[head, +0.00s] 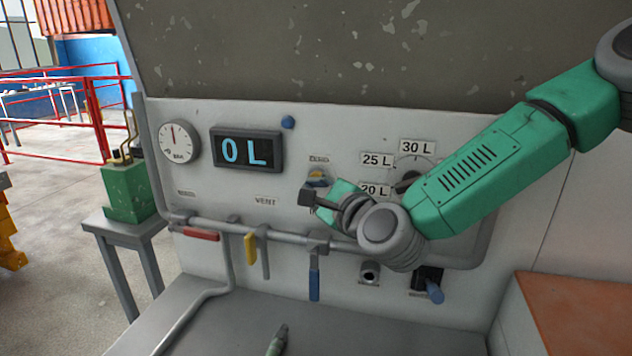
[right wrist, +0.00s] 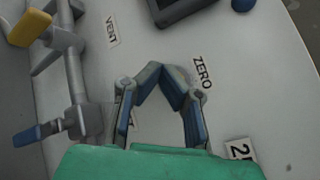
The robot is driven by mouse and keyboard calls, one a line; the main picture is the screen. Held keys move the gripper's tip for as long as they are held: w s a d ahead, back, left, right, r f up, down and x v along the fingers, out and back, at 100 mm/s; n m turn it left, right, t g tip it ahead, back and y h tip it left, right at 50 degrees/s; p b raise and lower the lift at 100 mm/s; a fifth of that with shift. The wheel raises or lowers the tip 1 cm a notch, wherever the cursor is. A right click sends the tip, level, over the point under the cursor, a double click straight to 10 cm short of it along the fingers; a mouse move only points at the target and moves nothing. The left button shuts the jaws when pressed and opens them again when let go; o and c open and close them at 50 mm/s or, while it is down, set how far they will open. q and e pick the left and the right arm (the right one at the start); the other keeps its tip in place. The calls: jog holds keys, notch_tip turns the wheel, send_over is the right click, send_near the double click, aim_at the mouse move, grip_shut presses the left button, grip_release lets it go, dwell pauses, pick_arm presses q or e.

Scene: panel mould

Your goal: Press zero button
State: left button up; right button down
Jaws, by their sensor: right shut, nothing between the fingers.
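The zero button (head: 317,174) shows as a small yellowish and grey part on the white panel, just under a small label (head: 319,159). In the right wrist view the ZERO label (right wrist: 202,72) is readable beside my fingertips. The button is largely hidden there behind the fingers. My right gripper (head: 308,197) is in front of the panel, close below the button. Its fingertips (right wrist: 162,72) meet in a point, shut and empty. I cannot tell whether they touch the button. The display (head: 246,149) reads 0 L. My left gripper is not in view.
A pipe (head: 290,238) with red, yellow and blue handles (head: 314,284) crosses the panel below my right gripper. A dial (head: 405,182) with litre labels is partly behind my arm. A gauge (head: 179,142) is at the left. A small grey-green object (head: 278,340) is at the bottom.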

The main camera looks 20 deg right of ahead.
jog(key=shift+s+a+b, duration=0.2)
jog(key=shift+s+a, duration=0.55)
jog(key=shift+s, duration=0.3)
jog(key=shift+s+a+b, duration=0.2)
jog(key=shift+s+a, duration=0.55)
jog(key=shift+s, duration=0.25)
